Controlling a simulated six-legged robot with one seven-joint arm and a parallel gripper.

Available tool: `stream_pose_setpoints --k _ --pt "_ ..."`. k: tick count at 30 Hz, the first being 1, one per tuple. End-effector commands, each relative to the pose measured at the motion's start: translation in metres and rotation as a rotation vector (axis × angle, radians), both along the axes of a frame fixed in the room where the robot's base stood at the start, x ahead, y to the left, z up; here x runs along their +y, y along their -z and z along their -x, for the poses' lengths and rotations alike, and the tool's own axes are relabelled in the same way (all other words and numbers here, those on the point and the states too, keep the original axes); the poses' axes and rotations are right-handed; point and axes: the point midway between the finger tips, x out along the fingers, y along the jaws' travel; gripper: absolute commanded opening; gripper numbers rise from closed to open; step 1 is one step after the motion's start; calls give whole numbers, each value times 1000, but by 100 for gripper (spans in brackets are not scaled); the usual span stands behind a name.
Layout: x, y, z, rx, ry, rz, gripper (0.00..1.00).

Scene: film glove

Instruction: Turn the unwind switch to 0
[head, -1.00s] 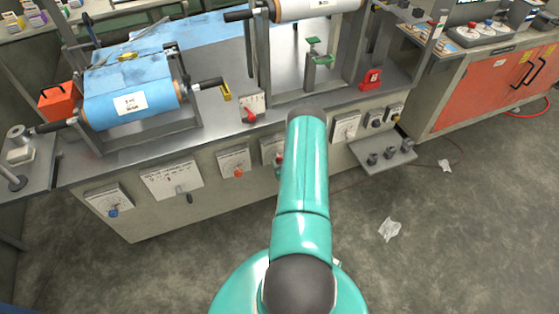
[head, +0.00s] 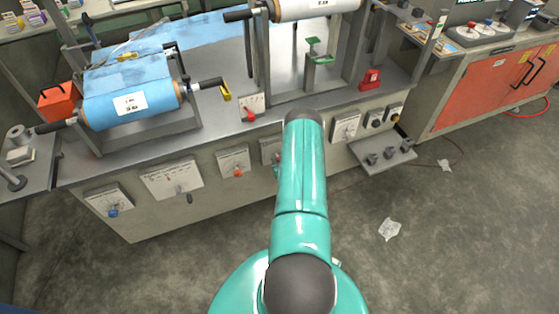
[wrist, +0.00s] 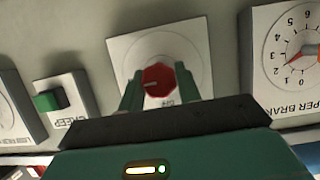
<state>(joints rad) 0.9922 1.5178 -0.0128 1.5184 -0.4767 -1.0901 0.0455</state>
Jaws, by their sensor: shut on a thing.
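In the wrist view, a red round knob (wrist: 158,80) with a pale pointer line sits on a white square plate (wrist: 195,45). The line points roughly left. My gripper (wrist: 158,88) has one dark green finger on each side of the knob and is shut on it. The lettering under the knob is mostly hidden by my gripper, so I cannot read whether it says unwind. In the head view, my arm hides the gripper and most of this part of the panel.
Left of the knob is a green switch (wrist: 52,100) marked CREEP. Right of it is a numbered brake dial (wrist: 298,60). In the head view, the grey machine (head: 150,215) carries several more dials and a blue film roll (head: 130,103). The floor at right is mostly clear.

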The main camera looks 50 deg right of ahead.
Motion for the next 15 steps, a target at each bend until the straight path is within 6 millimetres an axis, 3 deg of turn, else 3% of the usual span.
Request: stream_pose_setpoints --k 15 --pt "3 1 -2 160 -4 266 11"
